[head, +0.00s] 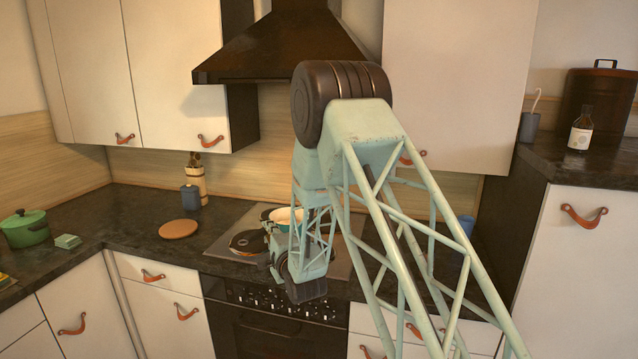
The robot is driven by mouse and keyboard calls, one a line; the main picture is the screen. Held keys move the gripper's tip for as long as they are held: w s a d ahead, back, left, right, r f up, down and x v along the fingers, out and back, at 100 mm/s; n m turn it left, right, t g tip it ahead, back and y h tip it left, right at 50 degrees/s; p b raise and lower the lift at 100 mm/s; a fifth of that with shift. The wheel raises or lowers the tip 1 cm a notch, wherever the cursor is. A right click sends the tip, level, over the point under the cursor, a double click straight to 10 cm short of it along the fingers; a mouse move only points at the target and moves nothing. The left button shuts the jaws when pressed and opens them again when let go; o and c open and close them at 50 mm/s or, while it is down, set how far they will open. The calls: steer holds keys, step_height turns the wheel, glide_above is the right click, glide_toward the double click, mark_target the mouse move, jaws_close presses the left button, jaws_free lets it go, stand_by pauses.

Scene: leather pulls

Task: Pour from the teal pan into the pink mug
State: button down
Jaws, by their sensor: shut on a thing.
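The teal pan (284,214) shows in part over the hob, with a pale inside and a teal rim. My arm's lattice wrist covers its right side. My gripper (268,256) is low at the front of the hob, close to the pan's near side, and is shut on the pan. The fingers and the grip point are mostly hidden by my wrist, and the pan's contents cannot be made out. I cannot see a pink mug; my arm hides part of the counter.
A dark round pan (246,243) sits on the hob's left. A wooden board (179,229), a utensil holder (195,182) and a green pot (25,229) stand further left. A blue object (466,224) is partly behind my arm. The range hood (285,45) hangs above.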

steer(key=s+d+r+m+h, duration=0.1)
steer(key=d+h, duration=0.1)
steer(key=d, duration=1)
steer(key=s+d+r+m+t+h, duration=0.1)
steer(key=d+m+h, duration=0.1)
steer(key=d, duration=1.1)
steer(key=s+d+r+m+h, duration=0.1)
steer(key=d+h, duration=0.2)
steer(key=d, duration=1)
steer(key=shift+s+r+m+t, duration=0.25)
steer(key=shift+r+m+t, duration=0.05)
steer(key=shift+m, duration=0.1)
steer(key=shift+d, duration=0.1)
steer(key=shift+r, duration=0.15)
